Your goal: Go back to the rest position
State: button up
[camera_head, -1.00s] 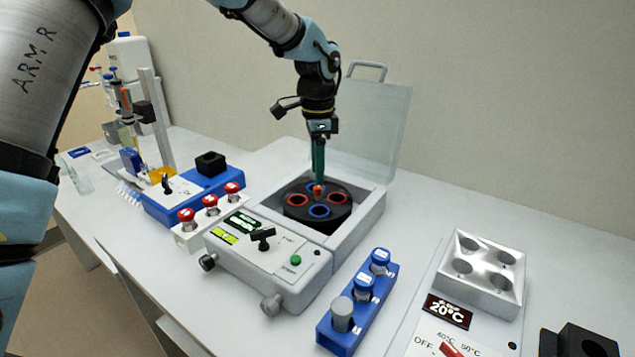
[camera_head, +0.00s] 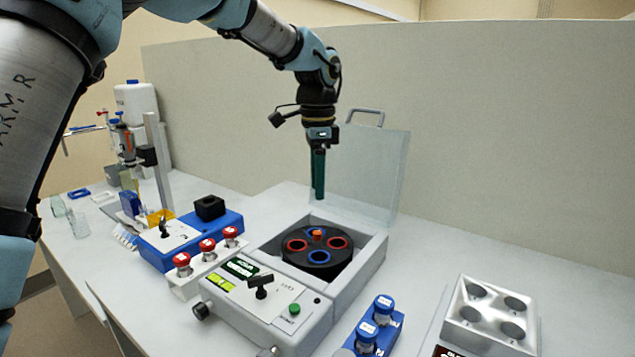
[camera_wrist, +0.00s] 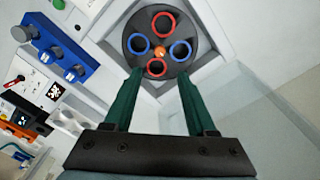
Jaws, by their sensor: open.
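My gripper (camera_head: 318,196) hangs fingers-down above the open centrifuge (camera_head: 345,285), clear of its rotor. In the wrist view the two green fingers of my gripper (camera_wrist: 156,85) stand apart with nothing between them. The black rotor (camera_head: 318,254) has red and blue ringed holes and an orange centre knob (camera_head: 317,233). The rotor also shows beyond the fingertips in the wrist view (camera_wrist: 137,50). The clear lid (camera_head: 378,170) stands raised behind the bowl, just behind and to the right of my gripper.
A white rack with red-capped vials (camera_head: 190,283) and a blue device (camera_head: 180,245) stand left of the centrifuge. A blue rack with blue-capped vials (camera_head: 395,325) stands in front right. A metal block with holes (camera_head: 463,335) is further right.

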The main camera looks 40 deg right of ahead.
dwell(0.3)
jog(key=w+a+f+n, duration=0.2)
jog(key=w+a+n, duration=0.2)
jog(key=a, duration=0.5)
jog(key=w+a+f+n, duration=0.1)
jog(key=w+a+n, duration=0.25)
jog(key=a, duration=0.65)
jog(key=w+a+f+n, duration=0.2)
jog(key=w+a+n, duration=0.25)
jog(key=a, duration=0.45)
jog(key=s+a+f+n, duration=0.1)
jog(key=s+a+n, duration=0.3)
jog(key=a, duration=0.6)
jog(key=s+a+f+n+t, duration=0.1)
jog(key=s+a+f+n, duration=0.1)
jog(key=s+a+n, duration=0.2)
jog(key=a+n, duration=0.3)
jog(key=a, duration=0.4)
jog(key=shift+a+f+t, duration=0.2)
jog(key=shift+t, duration=0.1)
jog(key=shift+w, duration=0.1)
